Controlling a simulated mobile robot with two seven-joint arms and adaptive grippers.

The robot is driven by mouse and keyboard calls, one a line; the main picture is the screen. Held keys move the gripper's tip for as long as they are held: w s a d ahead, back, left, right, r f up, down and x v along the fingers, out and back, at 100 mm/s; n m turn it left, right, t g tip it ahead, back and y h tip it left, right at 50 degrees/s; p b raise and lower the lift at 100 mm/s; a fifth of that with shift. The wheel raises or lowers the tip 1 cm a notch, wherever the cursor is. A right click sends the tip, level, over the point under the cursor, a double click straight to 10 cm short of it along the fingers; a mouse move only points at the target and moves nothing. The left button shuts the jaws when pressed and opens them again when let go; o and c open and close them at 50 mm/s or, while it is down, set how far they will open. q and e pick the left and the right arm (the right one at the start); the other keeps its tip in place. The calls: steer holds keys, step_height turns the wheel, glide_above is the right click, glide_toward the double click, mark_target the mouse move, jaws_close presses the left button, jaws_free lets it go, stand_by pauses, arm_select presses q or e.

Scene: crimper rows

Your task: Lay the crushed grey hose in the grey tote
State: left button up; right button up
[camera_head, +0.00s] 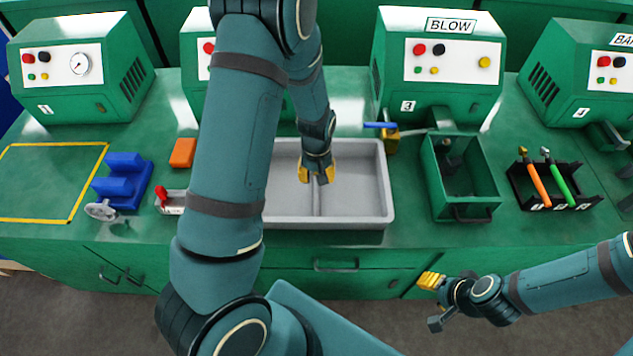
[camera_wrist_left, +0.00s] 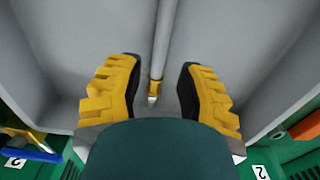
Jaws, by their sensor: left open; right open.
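The grey tote (camera_head: 388,200) stands on the green bench, open at the top. A grey hose (camera_head: 316,201) lies on its floor, running front to back; any crushed part cannot be made out. In the left wrist view the hose (camera_wrist_left: 175,35) ends in a brass fitting with a pale tip. My left gripper (camera_head: 317,178) is over the tote, open, its yellow fingers (camera_wrist_left: 159,68) on either side of the fitting and apart from it. My right gripper (camera_head: 432,283) is open and empty in front of the bench, away from the tote.
A green bin (camera_head: 482,212) stands right of the tote, beyond a blue-handled valve (camera_head: 380,125). A black rack (camera_head: 540,206) holds orange and green tools. Left are a blue vise (camera_head: 122,180) and an orange block (camera_head: 183,153). Green machines line the back. The yellow-outlined area (camera_head: 45,185) is clear.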

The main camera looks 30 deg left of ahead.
mark_target(316, 187)
arm_select(q)
step_height(316, 187, up, 7)
steer(key=shift+p, duration=0.45)
arm_select(e)
steer(key=shift+w+r, duration=0.15)
steer(key=shift+r, duration=0.5)
